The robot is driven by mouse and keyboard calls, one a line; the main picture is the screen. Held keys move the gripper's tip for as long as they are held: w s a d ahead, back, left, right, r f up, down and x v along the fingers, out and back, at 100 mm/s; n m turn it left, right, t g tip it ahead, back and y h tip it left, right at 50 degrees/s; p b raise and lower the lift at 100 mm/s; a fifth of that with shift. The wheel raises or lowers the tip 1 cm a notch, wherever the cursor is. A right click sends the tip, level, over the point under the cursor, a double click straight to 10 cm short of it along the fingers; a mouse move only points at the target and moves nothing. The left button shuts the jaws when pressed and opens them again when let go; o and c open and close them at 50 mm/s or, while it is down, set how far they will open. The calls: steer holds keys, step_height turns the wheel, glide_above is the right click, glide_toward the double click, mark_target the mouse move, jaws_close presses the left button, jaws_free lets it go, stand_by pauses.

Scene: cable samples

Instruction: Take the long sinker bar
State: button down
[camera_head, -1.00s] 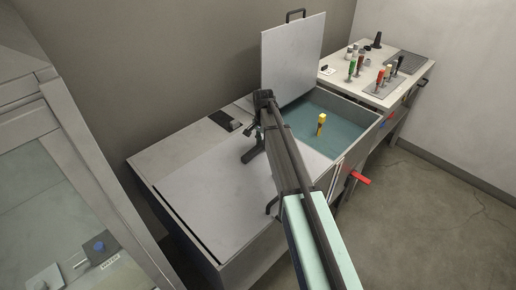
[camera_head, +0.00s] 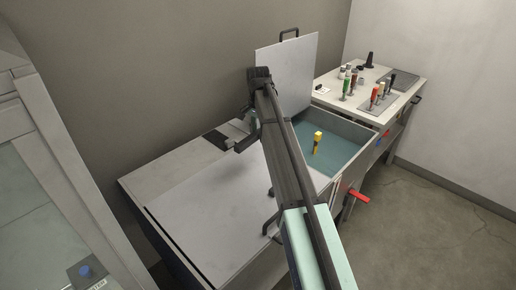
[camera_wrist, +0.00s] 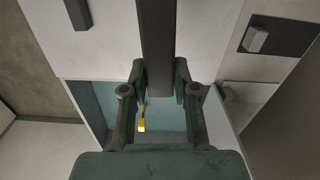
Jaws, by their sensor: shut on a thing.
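My gripper (camera_wrist: 158,88) is shut on a long dark grey bar (camera_wrist: 158,40), which looks like the long sinker bar. The bar runs between the fingers toward the top edge of the wrist view, where it leaves the picture. In the head view my gripper (camera_head: 246,130) is above the bench, left of the upright lid. My arm partly covers it, and I cannot clearly tell the bar from the fingers there.
An open tank (camera_head: 353,131) holds a yellow-topped object (camera_head: 317,138). A pale lid (camera_head: 306,70) stands upright behind it. A flat lid (camera_head: 200,209) with a dark handle lies left. A side table (camera_head: 357,101) carries several coloured bottles. A red lever (camera_head: 357,197) sticks out in front.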

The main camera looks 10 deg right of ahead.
step_height(320, 180, up, 5)
steer(key=shift+f+b, duration=0.15)
steer(key=shift+b, duration=0.15)
steer(key=shift+r+p, duration=1.4)
steer(key=shift+r, duration=0.8)
